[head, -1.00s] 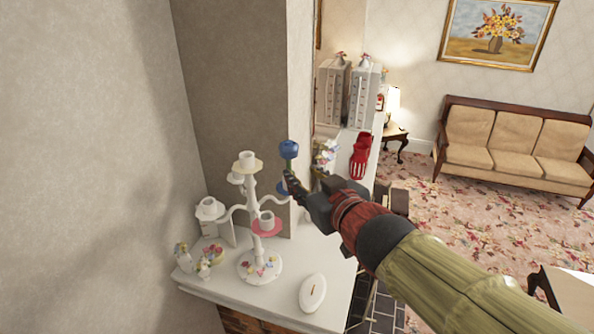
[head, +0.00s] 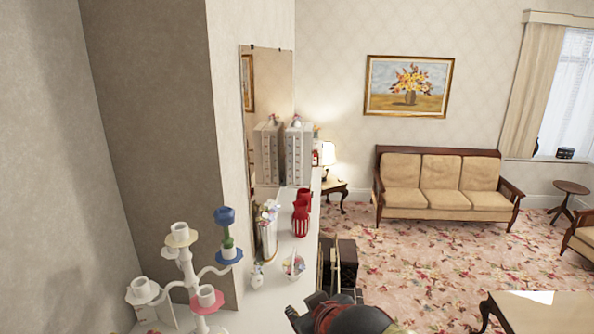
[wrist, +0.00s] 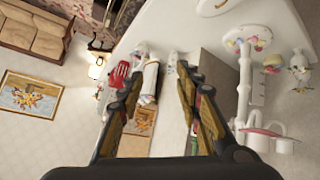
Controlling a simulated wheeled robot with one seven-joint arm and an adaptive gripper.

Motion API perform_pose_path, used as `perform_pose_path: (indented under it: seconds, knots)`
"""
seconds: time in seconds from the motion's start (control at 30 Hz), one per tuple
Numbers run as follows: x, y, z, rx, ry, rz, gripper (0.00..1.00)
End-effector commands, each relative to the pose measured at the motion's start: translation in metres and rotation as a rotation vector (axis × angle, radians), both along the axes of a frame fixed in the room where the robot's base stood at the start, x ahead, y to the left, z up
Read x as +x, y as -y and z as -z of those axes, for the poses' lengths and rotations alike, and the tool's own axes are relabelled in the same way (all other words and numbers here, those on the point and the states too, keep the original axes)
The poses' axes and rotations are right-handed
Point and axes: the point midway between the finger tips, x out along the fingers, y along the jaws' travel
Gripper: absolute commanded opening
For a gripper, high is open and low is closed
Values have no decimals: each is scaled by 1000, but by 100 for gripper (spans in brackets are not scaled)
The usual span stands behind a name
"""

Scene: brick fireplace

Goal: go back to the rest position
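My gripper (wrist: 157,85) shows in the wrist view with its two fingers spread apart and nothing held between them. In the head view only the dark and red wrist end of my arm shows at the bottom edge, and the fingers are hard to make out there. The white candelabra (head: 190,268) stands to the left of my gripper, apart from it. The candelabra also shows at the right of the wrist view (wrist: 245,70).
A sofa (head: 430,185) stands at the back. A table (head: 540,312) is at lower right. Carpet between is open.

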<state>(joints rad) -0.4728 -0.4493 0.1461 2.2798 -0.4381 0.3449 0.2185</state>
Motion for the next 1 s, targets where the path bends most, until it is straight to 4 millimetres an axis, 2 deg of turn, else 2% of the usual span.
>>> perform_pose_path:
  seconds: [0.03,0.1,0.2,0.3,0.5,0.6,0.7,0.8,1.0]
  knots:
    - [-15,23,33,-20,-57,48,35]
    - [-38,52,68,-39,-143,106,35]
    - [-73,84,112,-45,-256,180,35]
    - [-105,107,149,-30,-345,239,35]
    - [-152,135,209,38,-452,344,35]
    - [-165,145,234,83,-462,398,35]
    - [-170,156,252,120,-440,445,35]
    - [-171,167,264,136,-415,485,35]
    - [-172,179,276,150,-394,526,35]
